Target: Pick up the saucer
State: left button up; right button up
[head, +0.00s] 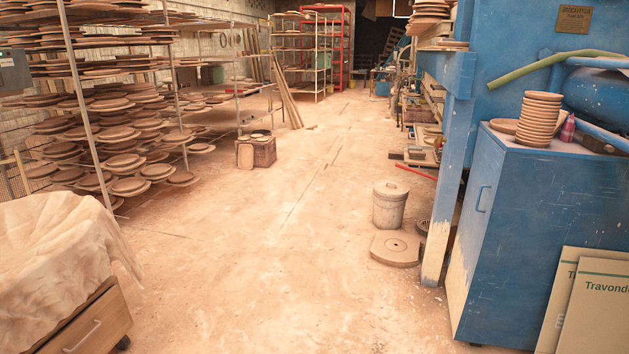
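A stack of several brown clay saucers (540,118) stands on top of the blue cabinet (558,178) at the right. A flat clay disc or saucer (503,126) lies just left of the stack, partly hidden behind it. Which of these is the task's saucer I cannot tell. Many more clay plates and saucers (126,162) sit on the metal racks at the left. Neither of my grippers shows in the head view.
A lidded bucket (390,207) and a round-holed slab (395,248) stand on the floor near the blue press leg (442,195). A cloth-covered drawer cart (62,250) is at the lower left. Boards (590,300) lean on the cabinet. The middle floor is clear.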

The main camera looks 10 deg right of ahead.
aim_at(540, 96)
jog(key=i+l+z, duration=0.25)
jog(key=i+z, duration=0.55)
jog(key=i, duration=0.15)
jog(key=i+z, duration=0.4)
jog(key=i+j+z, duration=0.25)
jog(key=i+z, duration=0.15)
jog(key=i, duration=0.2)
